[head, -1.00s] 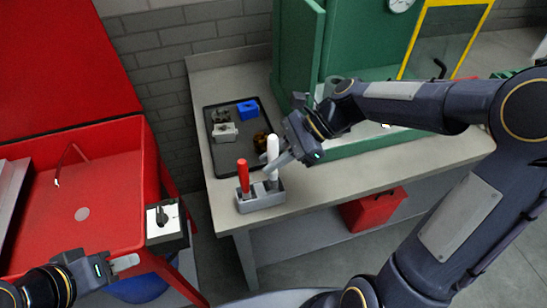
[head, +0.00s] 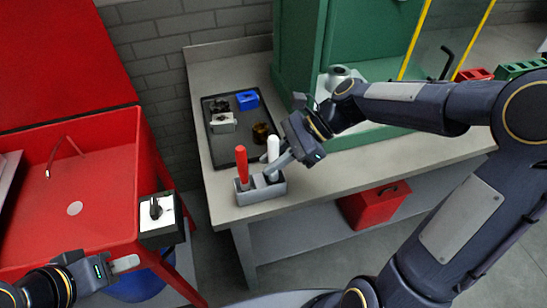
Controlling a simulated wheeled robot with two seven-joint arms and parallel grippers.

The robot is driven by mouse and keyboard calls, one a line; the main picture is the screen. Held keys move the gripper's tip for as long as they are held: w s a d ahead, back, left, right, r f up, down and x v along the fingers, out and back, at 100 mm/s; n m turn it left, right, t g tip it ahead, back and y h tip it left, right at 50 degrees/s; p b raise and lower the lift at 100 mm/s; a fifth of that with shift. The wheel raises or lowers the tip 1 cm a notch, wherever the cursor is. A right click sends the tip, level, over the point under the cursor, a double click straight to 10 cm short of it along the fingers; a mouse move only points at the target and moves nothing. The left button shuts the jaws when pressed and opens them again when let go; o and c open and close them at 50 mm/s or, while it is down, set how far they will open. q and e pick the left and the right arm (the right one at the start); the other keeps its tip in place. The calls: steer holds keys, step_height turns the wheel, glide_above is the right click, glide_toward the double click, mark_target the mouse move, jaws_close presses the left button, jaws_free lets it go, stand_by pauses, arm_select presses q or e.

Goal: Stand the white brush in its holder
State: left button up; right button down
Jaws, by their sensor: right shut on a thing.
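The white brush (head: 273,149) stands upright at the right side of the grey holder (head: 262,195), at the front left of the workbench. Its lower part is hidden by my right gripper and the holder wall. A red-handled brush (head: 241,164) stands upright in the holder's left side. My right gripper (head: 272,170) is shut on the white brush, low down near the holder's top. I cannot tell if the brush touches the holder's floor. My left gripper (head: 132,263) is at the lower left, away from the holder, and I cannot tell its opening.
A black tray (head: 228,152) with a blue block (head: 247,99), grey and brown parts lies behind the holder. A green cabinet (head: 300,50) stands at the back. A red sink (head: 90,215) is at the left. A red toolbox (head: 371,203) sits below the bench.

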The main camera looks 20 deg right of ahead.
steer(key=shift+f, duration=0.5)
steer(key=c, duration=1.2)
jaws_free()
steer(key=shift+c, duration=0.2)
